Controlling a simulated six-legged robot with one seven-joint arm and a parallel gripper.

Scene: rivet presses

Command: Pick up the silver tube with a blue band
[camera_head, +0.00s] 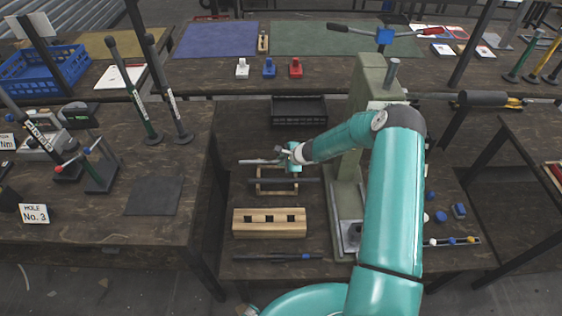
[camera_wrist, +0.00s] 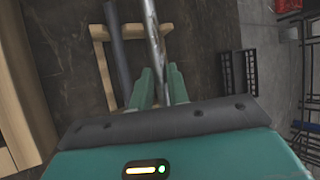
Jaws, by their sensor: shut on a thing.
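A thin silver tube (camera_head: 258,161) sticks out to the left of my gripper (camera_head: 288,158) in the head view. In the wrist view the silver tube (camera_wrist: 154,32) runs up from between the two green fingers of my gripper (camera_wrist: 160,83), which are shut on it. I cannot make out a blue band; the fingers hide part of the tube. A light wooden rack (camera_wrist: 101,34) lies below, also in the head view (camera_head: 263,190). A dark grey tube (camera_wrist: 117,48) lies across the rack, beside the silver one.
A wooden block with dark square holes (camera_head: 270,227) stands in front of the rack. A black crate (camera_head: 298,109) is behind it. A green press column (camera_head: 345,190) stands close on the right. A dark rod (camera_head: 277,257) lies at the front edge.

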